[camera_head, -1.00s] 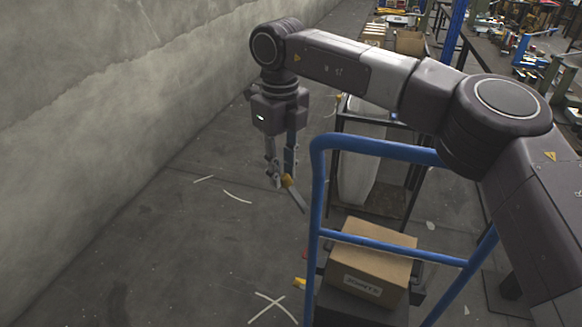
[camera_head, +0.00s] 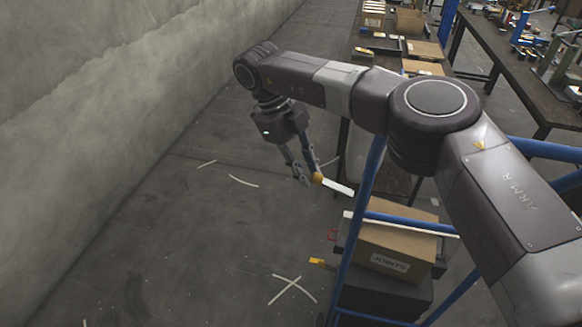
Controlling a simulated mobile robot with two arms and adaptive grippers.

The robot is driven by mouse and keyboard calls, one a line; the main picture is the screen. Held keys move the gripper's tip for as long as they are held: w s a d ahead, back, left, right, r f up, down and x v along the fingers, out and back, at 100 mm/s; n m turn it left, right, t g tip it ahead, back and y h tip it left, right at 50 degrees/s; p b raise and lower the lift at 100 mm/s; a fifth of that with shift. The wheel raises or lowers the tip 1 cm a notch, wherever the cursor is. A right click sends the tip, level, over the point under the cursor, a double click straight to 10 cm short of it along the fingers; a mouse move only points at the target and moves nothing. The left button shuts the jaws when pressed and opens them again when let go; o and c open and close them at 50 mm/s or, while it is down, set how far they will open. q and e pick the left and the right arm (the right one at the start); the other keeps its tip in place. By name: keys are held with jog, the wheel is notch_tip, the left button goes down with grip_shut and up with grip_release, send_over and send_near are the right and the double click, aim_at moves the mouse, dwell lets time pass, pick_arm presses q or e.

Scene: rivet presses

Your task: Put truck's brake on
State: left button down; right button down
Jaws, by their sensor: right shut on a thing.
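The truck is a blue tubular frame (camera_head: 369,172) in the lower right, partly hidden behind my right arm. A lever with a yellow knob (camera_head: 317,178) and a pale bar (camera_head: 339,188) sticks out beside the blue post. My right gripper (camera_head: 308,181) points down and is shut at the yellow end; the far end of the bar is near the post, and its joint is not clear. A small yellow and red piece (camera_head: 317,262) shows low at the truck's left side. My left gripper is not in view.
A cardboard box (camera_head: 395,250) rests on a dark block on the truck. A concrete wall (camera_head: 100,120) runs along the left. The floor between wall and truck is clear, with white marks (camera_head: 290,288). Workbenches (camera_head: 500,65) with parts stand at the back right.

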jog(key=shift+a+f, duration=0.15)
jog(key=shift+f, duration=0.4)
jog(key=c, duration=2.5)
grip_release()
jog(key=shift+w, duration=0.15)
jog(key=o, duration=0.5)
jog(key=shift+s+d+r, duration=0.2)
jog(key=shift+s+r, duration=0.05)
jog(key=shift+c, duration=0.2)
jog(key=o, duration=0.3)
jog(key=shift+d, duration=0.15)
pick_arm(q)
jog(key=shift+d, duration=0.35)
pick_arm(e)
jog(key=v, duration=0.7)
jog(key=shift+w+r, duration=0.15)
jog(key=shift+w, duration=0.05)
